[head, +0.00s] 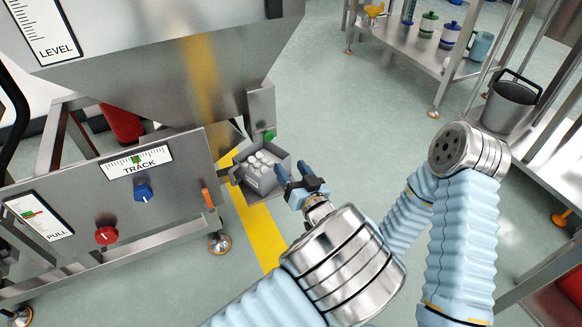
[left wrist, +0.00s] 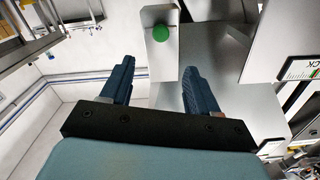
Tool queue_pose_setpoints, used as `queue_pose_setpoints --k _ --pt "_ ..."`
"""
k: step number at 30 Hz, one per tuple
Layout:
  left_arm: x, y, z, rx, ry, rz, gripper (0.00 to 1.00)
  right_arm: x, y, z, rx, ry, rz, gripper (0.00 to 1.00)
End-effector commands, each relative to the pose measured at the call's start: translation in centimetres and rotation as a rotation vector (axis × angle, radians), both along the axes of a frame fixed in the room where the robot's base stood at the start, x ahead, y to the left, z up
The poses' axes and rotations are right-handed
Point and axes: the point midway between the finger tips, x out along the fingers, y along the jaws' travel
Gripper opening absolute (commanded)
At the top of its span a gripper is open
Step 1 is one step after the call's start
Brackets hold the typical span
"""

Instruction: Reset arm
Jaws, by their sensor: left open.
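My left gripper (head: 297,178) is in the middle of the head view, open, with dark blue fingers. Nothing shows between its fingers. It is just right of a grey bin (head: 244,182) holding several whitish caps (head: 262,161); I cannot tell if they touch. In the left wrist view the open fingers (left wrist: 157,82) point toward a metal post with a round green button (left wrist: 160,33). The green button also shows in the head view (head: 269,135), above the bin. My right gripper is not seen; a blue-sleeved arm of mine stands at the right.
The steel machine at left has a panel (head: 150,225) with a blue knob (head: 143,192) and a red knob (head: 107,235). A shelf (head: 400,38) with bottles stands at the back. A grey bucket (head: 508,105) sits on a right-hand steel table. Open floor lies between.

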Motion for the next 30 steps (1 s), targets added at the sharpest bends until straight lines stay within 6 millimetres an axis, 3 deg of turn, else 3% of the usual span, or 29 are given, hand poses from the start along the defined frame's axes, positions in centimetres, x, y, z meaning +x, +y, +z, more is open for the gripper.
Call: queue_pose_setpoints --k 7,10,14,16,19,22,27,30 --pt "0.1 0.2 -0.1 0.000 0.005 0.000 0.60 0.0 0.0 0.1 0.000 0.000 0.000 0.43" --pt "0.8 1.7 -1.4 -0.005 0.063 -0.002 0.60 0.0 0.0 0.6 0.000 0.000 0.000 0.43" --pt "1.6 6.7 -6.7 -0.054 0.287 -0.020 0.60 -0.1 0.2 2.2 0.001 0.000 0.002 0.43" --pt "0.7 9.9 -10.8 -0.122 0.463 -0.038 0.60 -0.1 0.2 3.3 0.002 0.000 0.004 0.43" --pt "-3.0 13.5 -15.9 -0.265 0.721 -0.066 0.60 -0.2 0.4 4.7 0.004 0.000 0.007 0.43" --pt "-8.2 15.5 -18.9 -0.442 0.952 -0.099 0.60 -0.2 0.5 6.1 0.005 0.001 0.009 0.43" --pt "-16.7 16.0 -19.4 -0.718 1.232 -0.168 0.60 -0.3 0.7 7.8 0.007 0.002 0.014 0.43" --pt "-20.0 15.7 -18.5 -0.823 1.324 -0.208 0.60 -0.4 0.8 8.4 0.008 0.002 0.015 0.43"
